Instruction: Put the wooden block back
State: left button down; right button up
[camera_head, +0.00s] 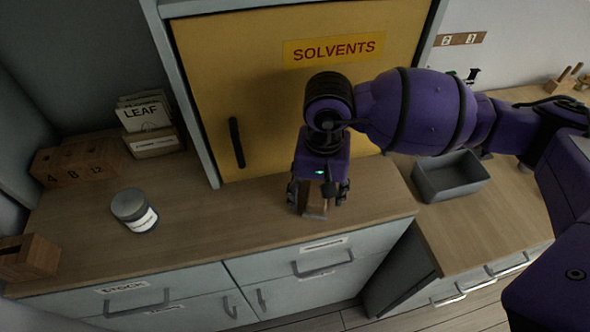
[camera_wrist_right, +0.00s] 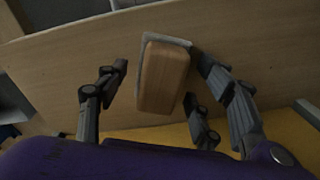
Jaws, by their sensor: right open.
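The wooden block (camera_wrist_right: 163,77) shows between the open fingers of my right gripper (camera_wrist_right: 160,92) in the right wrist view. A grey layer or plate edges the block on its far side and does not show fully. In the head view my right gripper (camera_head: 318,196) points down over the counter below the yellow cabinet, and the block (camera_head: 316,204) is mostly hidden between its fingers. I cannot tell whether a finger touches the block. My left gripper is not in view.
The yellow SOLVENTS cabinet (camera_head: 270,90) stands close behind my gripper. A grey bin (camera_head: 450,177) sits at right. The counter between tin and gripper is clear.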

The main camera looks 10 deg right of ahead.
aim_at(318, 191)
jog(key=shift+r, duration=0.55)
notch_tip(318, 191, up, 11)
jog(key=shift+s, duration=0.1)
